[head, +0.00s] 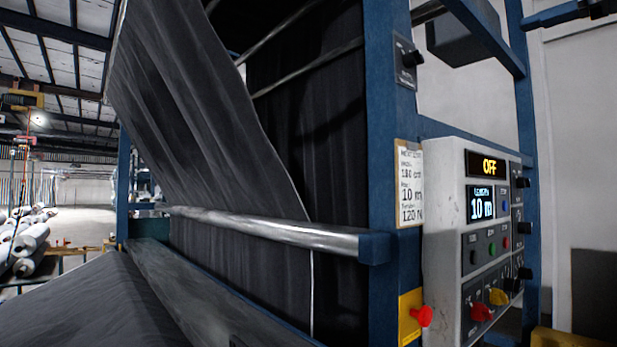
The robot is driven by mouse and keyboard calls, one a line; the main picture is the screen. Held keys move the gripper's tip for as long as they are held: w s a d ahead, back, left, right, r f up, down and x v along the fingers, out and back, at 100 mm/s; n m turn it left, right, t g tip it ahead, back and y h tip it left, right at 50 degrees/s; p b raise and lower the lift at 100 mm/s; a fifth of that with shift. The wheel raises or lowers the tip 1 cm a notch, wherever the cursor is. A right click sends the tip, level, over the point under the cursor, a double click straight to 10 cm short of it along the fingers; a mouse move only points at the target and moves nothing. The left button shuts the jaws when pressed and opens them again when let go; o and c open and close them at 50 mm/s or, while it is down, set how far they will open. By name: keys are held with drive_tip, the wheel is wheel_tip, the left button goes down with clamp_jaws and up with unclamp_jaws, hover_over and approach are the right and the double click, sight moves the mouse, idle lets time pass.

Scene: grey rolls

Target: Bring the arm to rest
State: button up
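My arm and gripper do not show in the head view, so their pose and state are hidden. A tall blue machine frame (390,250) stands close in front, with dark grey fabric (190,110) hanging slanted from its top. A shiny metal roller (275,231) runs across it.
A red knob (422,316) on a yellow plate sticks out low on the frame. Grey fabric (85,305) spreads at the lower left. Pale rolls (30,240) lie at the far left, with open floor (85,219) behind.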

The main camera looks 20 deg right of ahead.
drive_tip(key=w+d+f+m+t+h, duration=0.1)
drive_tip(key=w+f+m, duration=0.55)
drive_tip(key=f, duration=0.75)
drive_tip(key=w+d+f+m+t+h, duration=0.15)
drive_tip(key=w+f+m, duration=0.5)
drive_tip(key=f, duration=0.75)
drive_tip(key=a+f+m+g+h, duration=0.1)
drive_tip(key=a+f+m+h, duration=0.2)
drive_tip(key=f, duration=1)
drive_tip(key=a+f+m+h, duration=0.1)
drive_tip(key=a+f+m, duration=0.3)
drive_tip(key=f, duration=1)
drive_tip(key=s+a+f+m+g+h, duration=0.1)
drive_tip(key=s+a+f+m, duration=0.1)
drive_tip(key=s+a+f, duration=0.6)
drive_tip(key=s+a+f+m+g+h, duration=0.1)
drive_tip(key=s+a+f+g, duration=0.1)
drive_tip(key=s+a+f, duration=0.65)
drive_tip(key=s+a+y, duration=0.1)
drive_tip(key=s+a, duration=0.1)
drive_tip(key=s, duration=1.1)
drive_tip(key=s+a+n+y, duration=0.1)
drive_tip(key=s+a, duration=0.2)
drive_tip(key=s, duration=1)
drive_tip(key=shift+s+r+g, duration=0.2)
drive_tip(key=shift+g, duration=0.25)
